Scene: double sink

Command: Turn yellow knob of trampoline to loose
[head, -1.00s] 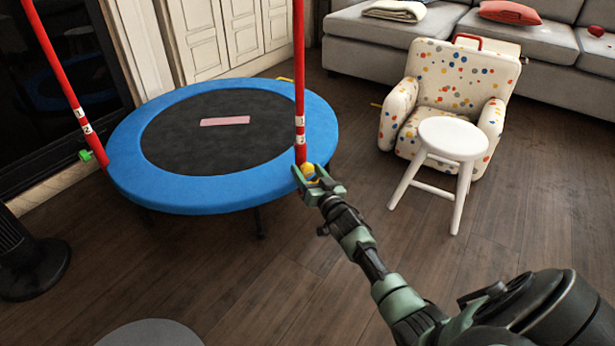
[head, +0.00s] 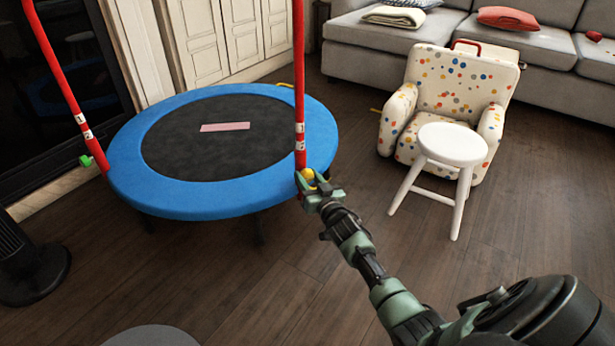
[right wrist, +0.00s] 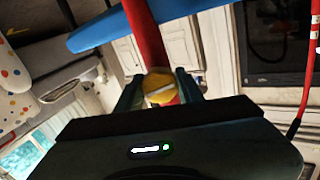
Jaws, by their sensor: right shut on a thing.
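The trampoline has a black mat and a blue rim (head: 220,205), with red poles at its left and right. The yellow knob (head: 307,174) sits low on the right red pole (head: 299,100), beside the rim. My right gripper (head: 313,183) is shut on the yellow knob, reaching it from the lower right. In the right wrist view the yellow knob (right wrist: 160,86) lies between the two fingers, in front of the red pole (right wrist: 146,40). The fingers hide part of the knob. A green knob (head: 86,160) is on the left pole. My left gripper is not in view.
A white stool (head: 453,145) and a dotted armchair (head: 460,85) stand right of the trampoline. A grey sofa (head: 400,42) is behind them. A black fan-like object (head: 30,265) stands at the left. The wooden floor in front is mostly clear.

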